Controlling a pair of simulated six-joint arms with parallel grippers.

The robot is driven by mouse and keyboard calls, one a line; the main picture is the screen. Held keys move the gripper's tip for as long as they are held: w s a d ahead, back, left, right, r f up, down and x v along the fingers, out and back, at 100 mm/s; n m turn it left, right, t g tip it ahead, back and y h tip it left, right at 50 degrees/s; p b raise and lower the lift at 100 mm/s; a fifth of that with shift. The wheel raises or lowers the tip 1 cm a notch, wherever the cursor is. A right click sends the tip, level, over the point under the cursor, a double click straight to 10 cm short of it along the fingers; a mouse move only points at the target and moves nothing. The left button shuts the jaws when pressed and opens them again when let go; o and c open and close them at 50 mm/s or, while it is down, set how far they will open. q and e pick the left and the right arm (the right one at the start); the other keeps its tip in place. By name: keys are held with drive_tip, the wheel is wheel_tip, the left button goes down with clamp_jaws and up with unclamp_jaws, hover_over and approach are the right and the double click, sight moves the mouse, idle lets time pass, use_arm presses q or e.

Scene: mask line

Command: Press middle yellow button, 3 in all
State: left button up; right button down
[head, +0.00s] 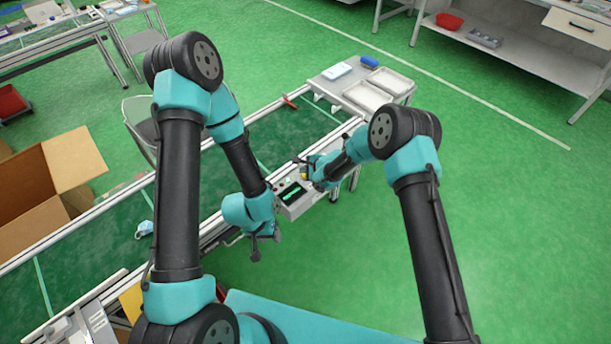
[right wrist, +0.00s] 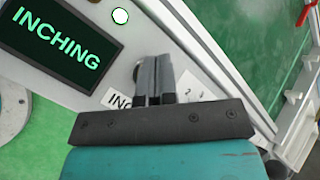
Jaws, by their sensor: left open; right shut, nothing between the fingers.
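The control box (head: 297,205) sits on the conveyor's side rail, with a dark screen (right wrist: 62,38) reading "INCHING" in green. A white round lamp or button (right wrist: 120,16) is beside the screen. My right gripper (right wrist: 153,66) is shut and empty, its fingertips over the box panel between a label starting "INC" (right wrist: 118,98) and another white label (right wrist: 193,88). A round metallic rim shows partly behind the fingers. The yellow button is not clearly visible; contact cannot be told. My left gripper (head: 262,247) is open and empty, below and left of the box.
The green conveyor belt (head: 105,225) runs diagonally behind the box. White trays (head: 367,96) and a blue item (head: 369,62) lie at its far end. A blue-white mask (head: 144,229) lies on the belt. An open cardboard box (head: 35,200) stands at left.

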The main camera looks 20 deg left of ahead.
idle(0.3)
drive_tip(key=shift+r, duration=2.55)
use_arm(q)
drive_tip(key=shift+c, duration=0.3)
clamp_jaws()
